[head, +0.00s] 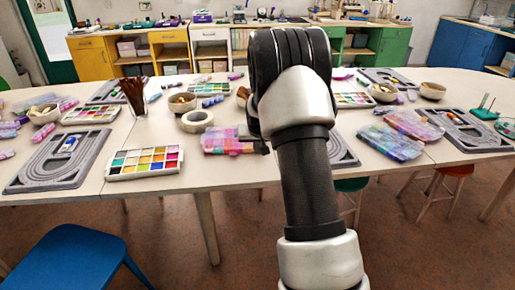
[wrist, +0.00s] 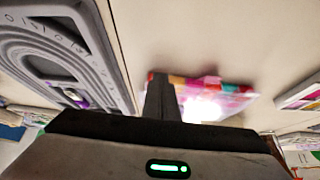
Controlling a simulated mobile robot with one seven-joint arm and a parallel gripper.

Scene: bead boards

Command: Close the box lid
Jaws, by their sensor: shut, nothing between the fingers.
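A translucent pink and purple bead box (head: 222,141) lies on the white table, just left of my arm in the head view. Its right part is hidden by my arm, and I cannot tell how far its lid is open. In the wrist view the box (wrist: 215,92) has coloured cells along its far edge and a bright glare. My gripper (wrist: 163,98) is shut and empty, with its dark fingers overlapping the left end of the box. I cannot tell whether they touch it. In the head view my gripper is mostly hidden behind my arm.
A grey bead board (head: 62,160) and a colourful bead tray (head: 145,162) lie to the left. Two more translucent boxes (head: 390,142) (head: 414,124) lie to the right. A blue chair (head: 68,258) stands in front.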

